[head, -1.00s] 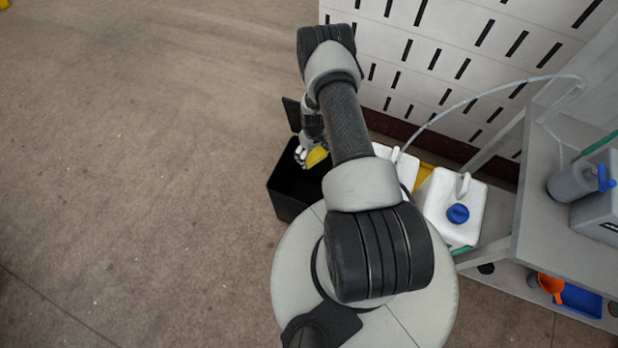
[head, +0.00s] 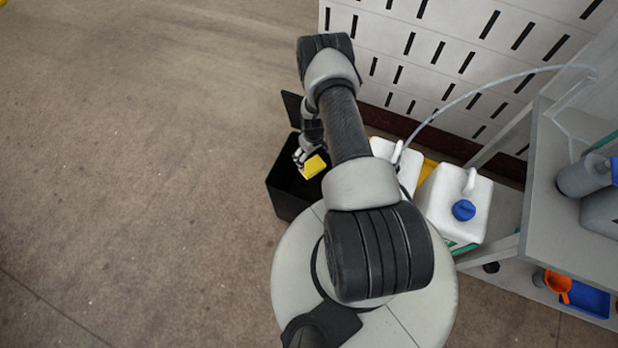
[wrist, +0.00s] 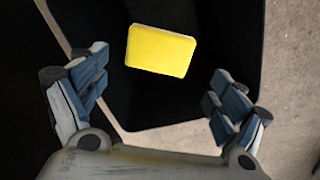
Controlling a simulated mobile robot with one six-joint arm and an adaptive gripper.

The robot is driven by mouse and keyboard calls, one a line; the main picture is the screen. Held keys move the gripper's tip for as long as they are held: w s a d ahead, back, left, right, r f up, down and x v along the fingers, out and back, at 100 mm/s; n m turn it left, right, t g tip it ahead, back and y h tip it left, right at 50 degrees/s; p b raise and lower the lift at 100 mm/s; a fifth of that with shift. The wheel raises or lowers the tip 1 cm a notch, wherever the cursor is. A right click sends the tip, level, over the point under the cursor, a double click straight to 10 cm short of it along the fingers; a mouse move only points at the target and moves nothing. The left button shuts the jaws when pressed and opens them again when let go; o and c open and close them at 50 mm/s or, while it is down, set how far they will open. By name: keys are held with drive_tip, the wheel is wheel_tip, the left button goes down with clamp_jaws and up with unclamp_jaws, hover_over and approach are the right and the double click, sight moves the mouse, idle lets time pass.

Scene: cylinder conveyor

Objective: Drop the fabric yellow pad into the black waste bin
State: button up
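The yellow pad (head: 314,167) shows against the dark inside of the black waste bin (head: 283,199) in the head view. In the wrist view the pad (wrist: 161,50) lies beyond my fingertips, touching neither finger, with the bin's dark interior around it. I cannot tell whether it rests on the bin floor or is still in the air. My gripper (wrist: 160,88) is open, its fingers spread wide and empty. In the head view my gripper (head: 301,157) is over the bin, beside the pad and partly hidden by my arm.
White jugs, one with a blue cap (head: 463,210), stand right of the bin. A grey shelf (head: 560,235) with bottles and a blue tray (head: 586,299) is at the right. A slotted white wall (head: 440,60) stands behind. The floor at left (head: 130,180) is clear.

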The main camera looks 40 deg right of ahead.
drive_tip(key=shift+o, duration=0.6)
drive_tip(key=shift+r, duration=0.15)
drive_tip(key=shift+r, duration=0.35)
wheel_tip(320, 180, up, 11)
